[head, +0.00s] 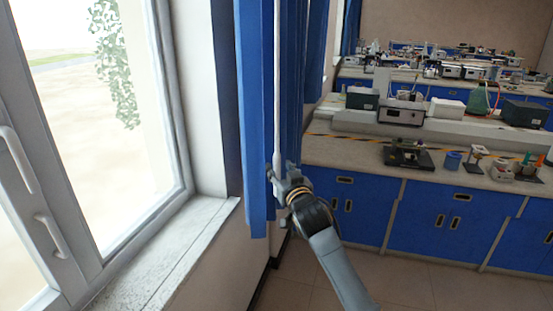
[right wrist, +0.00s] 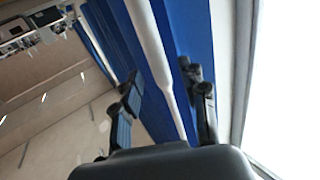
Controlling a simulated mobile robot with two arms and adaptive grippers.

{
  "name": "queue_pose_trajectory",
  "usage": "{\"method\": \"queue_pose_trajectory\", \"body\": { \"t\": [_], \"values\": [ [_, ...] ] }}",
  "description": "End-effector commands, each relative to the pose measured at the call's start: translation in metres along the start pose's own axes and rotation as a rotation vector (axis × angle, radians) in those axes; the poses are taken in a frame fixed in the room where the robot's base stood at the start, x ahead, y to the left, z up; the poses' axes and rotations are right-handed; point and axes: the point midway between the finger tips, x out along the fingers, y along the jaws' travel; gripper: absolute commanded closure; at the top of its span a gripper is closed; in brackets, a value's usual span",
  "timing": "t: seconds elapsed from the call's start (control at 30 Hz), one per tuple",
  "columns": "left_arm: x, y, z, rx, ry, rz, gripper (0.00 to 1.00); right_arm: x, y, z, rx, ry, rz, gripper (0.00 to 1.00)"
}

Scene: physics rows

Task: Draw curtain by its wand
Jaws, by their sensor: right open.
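The blue curtain (head: 256,110) hangs in folds at the right side of the window. Its thin white wand (head: 277,90) hangs down in front of the folds. My right gripper (head: 279,172) is at the wand's thicker lower part. In the right wrist view the wand (right wrist: 152,50) runs between the two open fingers of my right gripper (right wrist: 163,85), with the blue curtain (right wrist: 185,35) behind it. The fingers stand apart on either side of the wand, and I cannot tell whether either touches it. My left gripper is not in view.
The window frame (head: 165,100) and its stone sill (head: 165,255) are on the left. Blue lab benches (head: 365,205) with several instruments stand on the right. Bare floor (head: 420,285) lies in front of them.

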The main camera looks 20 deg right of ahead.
Motion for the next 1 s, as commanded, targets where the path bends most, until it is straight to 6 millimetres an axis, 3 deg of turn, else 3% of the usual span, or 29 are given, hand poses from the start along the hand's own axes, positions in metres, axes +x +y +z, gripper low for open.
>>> {"method": "queue_pose_trajectory", "body": {
  "t": [0.1,0.3,0.67,0.9,1.0],
  "values": [
    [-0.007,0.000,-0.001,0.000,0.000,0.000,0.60,0.018,0.000,-0.002,0.000,-0.001,0.000,0.57],
    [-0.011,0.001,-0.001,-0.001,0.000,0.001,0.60,0.035,0.000,-0.001,0.000,0.000,0.001,0.57],
    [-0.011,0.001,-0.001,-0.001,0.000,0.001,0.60,0.039,0.000,0.001,0.000,0.000,0.000,0.57],
    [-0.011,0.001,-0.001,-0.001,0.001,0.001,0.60,0.038,0.000,0.001,0.000,0.000,0.000,1.00],
    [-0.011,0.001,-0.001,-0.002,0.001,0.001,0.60,0.038,0.000,0.001,0.000,0.000,0.000,1.00]
  ]
}}
